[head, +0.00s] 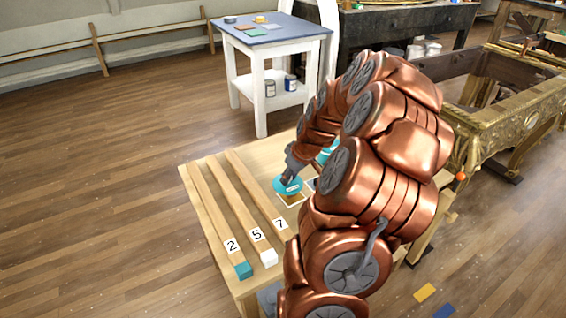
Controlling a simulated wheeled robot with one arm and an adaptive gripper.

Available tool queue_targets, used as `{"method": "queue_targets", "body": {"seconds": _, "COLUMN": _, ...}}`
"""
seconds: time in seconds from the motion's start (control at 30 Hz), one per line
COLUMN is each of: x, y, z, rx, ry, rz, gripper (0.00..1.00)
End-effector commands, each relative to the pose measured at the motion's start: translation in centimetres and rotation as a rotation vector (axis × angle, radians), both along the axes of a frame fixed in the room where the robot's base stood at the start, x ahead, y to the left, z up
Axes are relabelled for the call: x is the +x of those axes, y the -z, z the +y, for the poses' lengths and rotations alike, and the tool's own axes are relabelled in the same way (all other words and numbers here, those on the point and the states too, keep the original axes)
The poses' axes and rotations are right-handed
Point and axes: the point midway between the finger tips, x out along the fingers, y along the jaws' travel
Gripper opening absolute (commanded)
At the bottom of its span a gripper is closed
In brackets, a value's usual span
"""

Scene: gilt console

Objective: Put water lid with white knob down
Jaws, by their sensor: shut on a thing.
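My gripper (290,177) reaches down over the wooden table and is shut on a round teal lid (281,188). The lid is at or just above the tabletop, by a white-edged square (291,202) with an orange-brown middle; I cannot tell whether it touches. The knob is mostly hidden by the fingers. Another teal thing (324,155) shows partly behind my arm.
The wooden table (205,235) bears three long strips numbered 2 (208,205), 5 (228,207) and 7 (254,193), left of the lid. My arm hides the table's right side.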

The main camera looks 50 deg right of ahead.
Motion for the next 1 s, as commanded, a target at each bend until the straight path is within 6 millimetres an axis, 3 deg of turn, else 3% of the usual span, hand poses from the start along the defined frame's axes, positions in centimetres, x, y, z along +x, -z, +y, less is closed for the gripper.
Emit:
{"method": "queue_targets", "body": {"seconds": 0.6, "x": 7.3, "y": 0.9, "z": -6.1, "rx": -0.003, "ry": 0.001, "rz": 0.000, "gripper": 0.00}}
{"method": "queue_targets", "body": {"seconds": 1.0, "x": 10.6, "y": 1.2, "z": -9.0, "rx": -0.003, "ry": 0.001, "rz": -0.001, "gripper": 0.00}}
